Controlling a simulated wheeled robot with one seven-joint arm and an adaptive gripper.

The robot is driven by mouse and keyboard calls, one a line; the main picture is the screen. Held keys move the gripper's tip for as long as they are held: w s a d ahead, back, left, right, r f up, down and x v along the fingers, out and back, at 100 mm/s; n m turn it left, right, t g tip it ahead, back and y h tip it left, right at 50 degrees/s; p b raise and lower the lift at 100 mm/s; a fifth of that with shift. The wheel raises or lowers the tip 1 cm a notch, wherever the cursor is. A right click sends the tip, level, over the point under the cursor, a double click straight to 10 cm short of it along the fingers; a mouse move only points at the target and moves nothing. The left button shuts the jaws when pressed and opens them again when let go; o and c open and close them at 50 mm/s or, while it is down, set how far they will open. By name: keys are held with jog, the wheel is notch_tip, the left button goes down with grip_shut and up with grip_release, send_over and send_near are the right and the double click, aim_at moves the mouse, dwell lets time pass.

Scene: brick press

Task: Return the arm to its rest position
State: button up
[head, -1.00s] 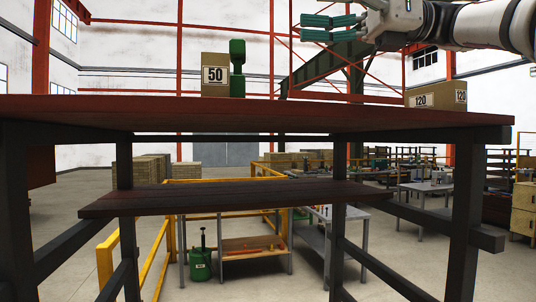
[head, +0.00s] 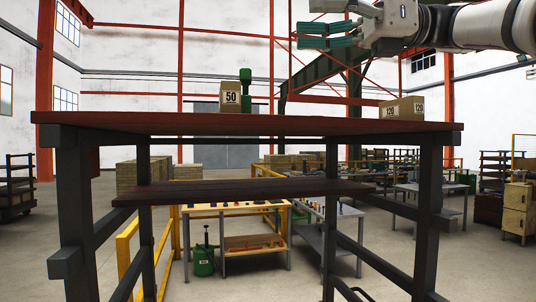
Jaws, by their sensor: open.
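My gripper (head: 327,36) is at the upper right of the head view, with its green fingers pointing left. The two fingers are apart and nothing is between them. The white and grey arm runs from it to the right edge of the picture. The gripper appears above the height of the table top, clear of the things on it.
A tall table with a dark red top (head: 300,124) stands in front. On it are a box marked 50 (head: 231,97), a green object (head: 246,90) and a box marked 120 (head: 402,108). Workbenches, a yellow rail (head: 127,258) and a wooden cabinet (head: 518,209) stand behind.

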notch_tip(320, 180, down, 20)
jog(key=s+a+f+n+t+h+b, duration=0.1)
jog(key=a+n+t+h, duration=0.15)
jog(key=t+h, duration=0.35)
jog(key=s+d+f+n+h, duration=0.4)
jog(key=f+n, duration=0.1)
jog(key=f, duration=0.4)
jog(key=s+d+f+n+h+b, duration=0.1)
jog(key=s+d+f+n+h, duration=0.2)
jog(key=f, duration=0.6)
jog(key=s+d+f+n+h, duration=0.4)
jog(key=s+d+f+n, duration=0.1)
jog(key=f, duration=0.4)
jog(key=shift+d+f+n+t+h, duration=0.15)
jog(key=shift+d+n+t+h, duration=0.15)
jog(key=shift+d+n, duration=0.7)
jog(key=shift+d, duration=0.15)
jog(key=shift+c, duration=0.6)
